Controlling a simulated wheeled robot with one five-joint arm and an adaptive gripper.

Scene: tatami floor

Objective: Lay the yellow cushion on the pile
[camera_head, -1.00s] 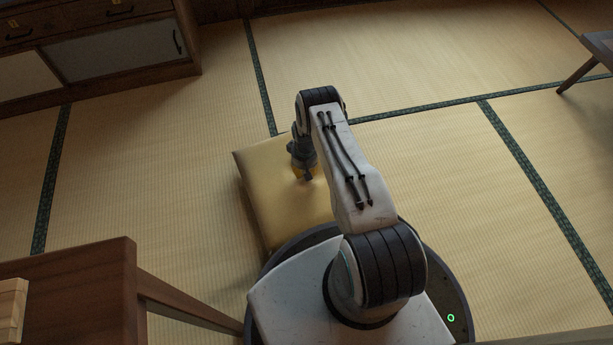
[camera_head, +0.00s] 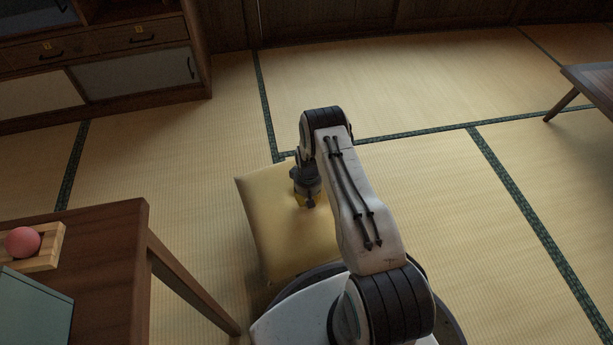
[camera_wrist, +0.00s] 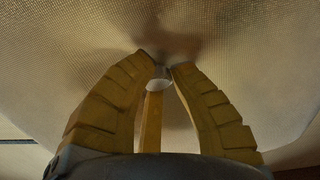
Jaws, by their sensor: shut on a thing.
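The yellow cushion (camera_head: 278,237) is in front of my base in the head view, partly hidden by my arm. My gripper (camera_head: 309,203) points down at the cushion's top and is shut on its cloth. In the wrist view the yellow fingers of my gripper (camera_wrist: 160,68) come together on a pinched fold, and the cushion (camera_wrist: 240,50) fills most of the picture. I cannot tell in these views how far the cushion is off the floor. No pile of cushions shows.
A wooden table (camera_head: 110,235) at the lower left bears a wooden tray (camera_head: 48,258) with a pink ball (camera_head: 22,242) and a grey-green box (camera_head: 30,312). A cabinet (camera_head: 140,62) stands at the back left, another table (camera_head: 592,85) at the right. The tatami between is clear.

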